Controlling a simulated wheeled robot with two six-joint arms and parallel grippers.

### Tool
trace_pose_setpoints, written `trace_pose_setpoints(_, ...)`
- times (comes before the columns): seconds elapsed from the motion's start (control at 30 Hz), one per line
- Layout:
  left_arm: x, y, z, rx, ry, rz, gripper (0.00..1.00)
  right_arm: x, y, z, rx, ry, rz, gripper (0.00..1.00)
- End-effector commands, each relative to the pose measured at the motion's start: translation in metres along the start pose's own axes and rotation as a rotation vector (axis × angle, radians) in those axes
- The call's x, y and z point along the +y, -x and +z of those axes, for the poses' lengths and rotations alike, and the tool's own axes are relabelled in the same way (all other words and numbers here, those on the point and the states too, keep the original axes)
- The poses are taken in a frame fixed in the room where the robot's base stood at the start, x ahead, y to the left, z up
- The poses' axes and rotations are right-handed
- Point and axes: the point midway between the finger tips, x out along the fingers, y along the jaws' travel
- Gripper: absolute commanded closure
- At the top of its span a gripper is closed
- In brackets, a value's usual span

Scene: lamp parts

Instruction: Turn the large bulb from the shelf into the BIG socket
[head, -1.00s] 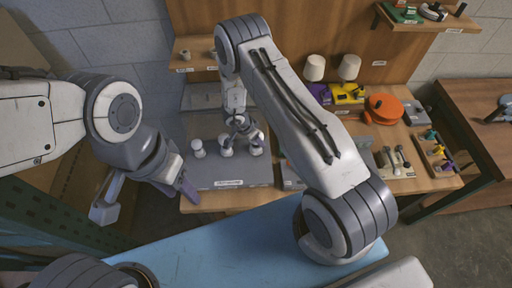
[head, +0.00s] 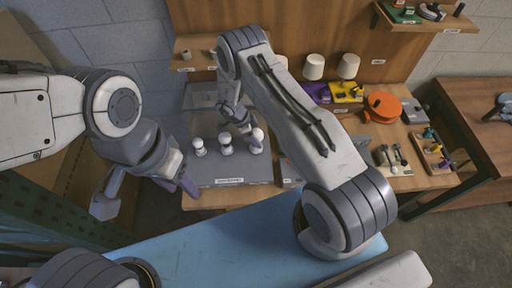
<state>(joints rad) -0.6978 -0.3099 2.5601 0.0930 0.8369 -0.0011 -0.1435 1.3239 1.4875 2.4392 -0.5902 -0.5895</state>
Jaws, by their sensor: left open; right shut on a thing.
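A grey base board (head: 205,178) stands on the bench with three white bulb-like parts on it: left (head: 199,147), middle (head: 225,143) and right (head: 257,139). Each seems to sit upright; socket details and the label are too small to read. My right gripper (head: 246,130) reaches down over the board, shut at the right bulb, which seems to be the large one. Its fingertips are small and partly hidden, so the grip is not clear. My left gripper (head: 147,195) is open and empty, left of the board.
A small wooden shelf (head: 190,62) is on the back panel, partly behind my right arm.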

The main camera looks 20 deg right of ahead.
Motion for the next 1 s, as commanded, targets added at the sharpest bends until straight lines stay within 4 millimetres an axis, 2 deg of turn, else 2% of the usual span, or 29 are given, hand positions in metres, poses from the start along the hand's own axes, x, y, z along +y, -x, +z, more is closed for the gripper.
trace_pose_setpoints(0.17, 0.0, 0.0, 0.0, 0.0, 0.0, 0.0, 0.5, -0.001, 0.0, 0.0, -0.002, -0.002, -0.002, 0.71)
trace_pose_setpoints(0.33, -0.001, -0.009, 0.0, 0.0, 0.0, 0.0, 0.5, -0.002, -0.002, 0.001, -0.002, -0.088, 0.032, 0.71)
trace_pose_setpoints(0.37, -0.001, -0.007, 0.0, 0.0, 0.0, 0.0, 0.5, -0.001, -0.001, 0.0, -0.001, -0.089, 0.034, 0.24)
trace_pose_setpoints(0.4, 0.0, -0.006, 0.0, 0.0, 0.0, 0.0, 0.5, -0.001, 0.0, 0.0, -0.001, -0.086, 0.033, 0.08)
trace_pose_setpoints(0.43, 0.0, -0.006, 0.0, 0.0, 0.0, 0.0, 0.5, -0.001, 0.0, 0.0, -0.001, -0.085, 0.033, 0.0)
trace_pose_setpoints(0.77, -0.001, -0.009, 0.0, 0.001, -0.001, 0.0, 0.5, -0.002, 0.004, 0.001, -0.001, -0.085, 0.031, 0.0)
trace_pose_setpoints(0.87, -0.001, -0.016, 0.001, 0.001, -0.001, 0.0, 0.5, -0.003, 0.015, 0.001, -0.003, -0.086, 0.029, 0.0)
trace_pose_setpoints(1.0, -0.002, -0.029, 0.001, 0.001, -0.002, 0.0, 0.5, -0.004, 0.04, 0.002, -0.003, -0.086, 0.027, 0.0)
